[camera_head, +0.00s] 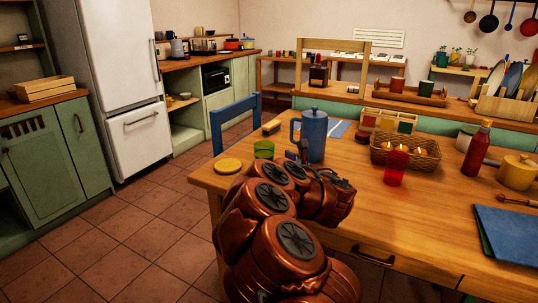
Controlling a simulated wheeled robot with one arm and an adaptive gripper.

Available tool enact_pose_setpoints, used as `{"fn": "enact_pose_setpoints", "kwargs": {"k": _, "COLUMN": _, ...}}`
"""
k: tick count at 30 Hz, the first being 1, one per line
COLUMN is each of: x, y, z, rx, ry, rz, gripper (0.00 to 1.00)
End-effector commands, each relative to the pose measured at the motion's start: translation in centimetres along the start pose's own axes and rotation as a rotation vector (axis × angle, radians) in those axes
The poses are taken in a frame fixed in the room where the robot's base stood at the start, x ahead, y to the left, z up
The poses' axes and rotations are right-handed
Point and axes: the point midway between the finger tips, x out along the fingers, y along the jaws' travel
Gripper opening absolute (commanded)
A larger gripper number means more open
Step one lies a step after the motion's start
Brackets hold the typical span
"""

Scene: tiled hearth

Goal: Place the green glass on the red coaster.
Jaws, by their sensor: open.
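A green glass (263,150) stands near the left end of the wooden table, just behind my arm. My gripper (301,153) is open, just right of the green glass and close in front of a blue coffee pot. My copper arm links hide much of the gripper, and I cannot tell whether it touches anything. A small, flat dark red disc (362,136), which looks like the red coaster, lies right of the blue pot, by a sectioned wooden box.
The blue pot (314,135) stands between the glass and the red disc. A yellow disc (228,166) lies at the left edge. A red glass (395,168), wicker basket (429,163), red bottle (476,150), yellow pot (517,173) and blue book (509,235) occupy the right side.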

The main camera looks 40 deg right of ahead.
Motion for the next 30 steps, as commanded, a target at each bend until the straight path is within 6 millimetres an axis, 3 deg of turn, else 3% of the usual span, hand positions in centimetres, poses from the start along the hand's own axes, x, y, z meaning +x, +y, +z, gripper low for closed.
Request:
{"fn": "enact_pose_setpoints", "kwargs": {"k": 9, "x": -2.9, "y": 0.0, "z": 0.0, "rx": 0.000, "ry": -0.001, "rz": 0.001, "gripper": 0.91}}
{"fn": "enact_pose_setpoints", "kwargs": {"k": 19, "x": -3.0, "y": 0.0, "z": 0.3, "rx": 0.012, "ry": -0.002, "rz": -0.010, "gripper": 0.91}}
{"fn": "enact_pose_setpoints", "kwargs": {"k": 23, "x": -2.3, "y": -0.4, "z": 1.6, "rx": 0.079, "ry": -0.005, "rz": -0.078, "gripper": 0.91}}
{"fn": "enact_pose_setpoints", "kwargs": {"k": 30, "x": -1.4, "y": -1.6, "z": 4.8, "rx": 0.383, "ry": -0.047, "rz": -0.320, "gripper": 0.91}}
